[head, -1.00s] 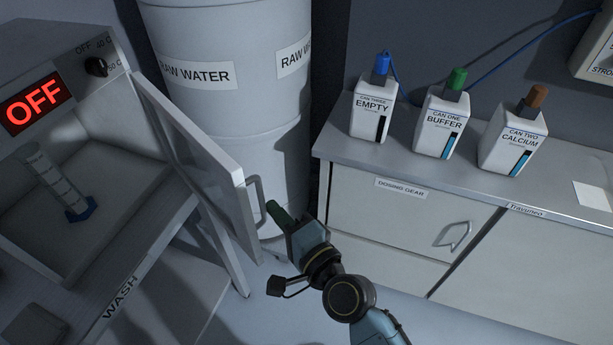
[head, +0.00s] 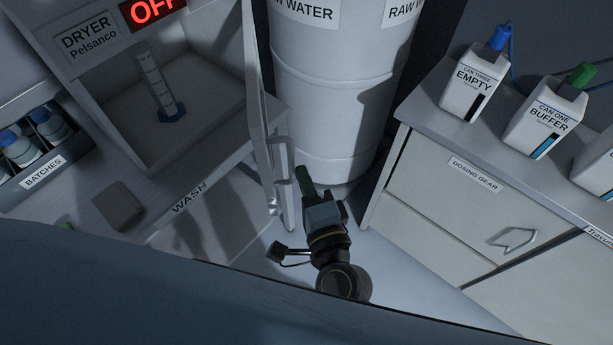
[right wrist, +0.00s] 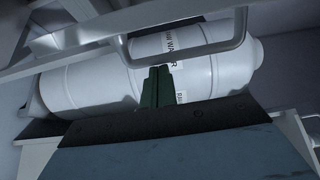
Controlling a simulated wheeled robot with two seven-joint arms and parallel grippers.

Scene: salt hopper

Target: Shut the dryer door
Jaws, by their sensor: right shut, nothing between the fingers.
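The dryer (head: 88,42) stands at the upper left of the head view, its chamber open to view. Its door (head: 258,110) stands open, seen nearly edge-on, with a bar handle (head: 284,188) on its outer face. My right gripper (head: 303,178) has its green fingers shut and empty, just right of the handle. In the right wrist view the shut fingers (right wrist: 157,85) point toward the handle bar (right wrist: 185,52), close below it in the picture; I cannot tell whether they touch. My left gripper is not clearly visible.
A measuring cylinder (head: 155,85) with a blue foot stands inside the dryer. The raw water drum (head: 330,100) is behind the door and right gripper. A cabinet (head: 455,200) with cans on top stands to the right. A grey block (head: 118,208) lies on the bench. My arm covers the bottom.

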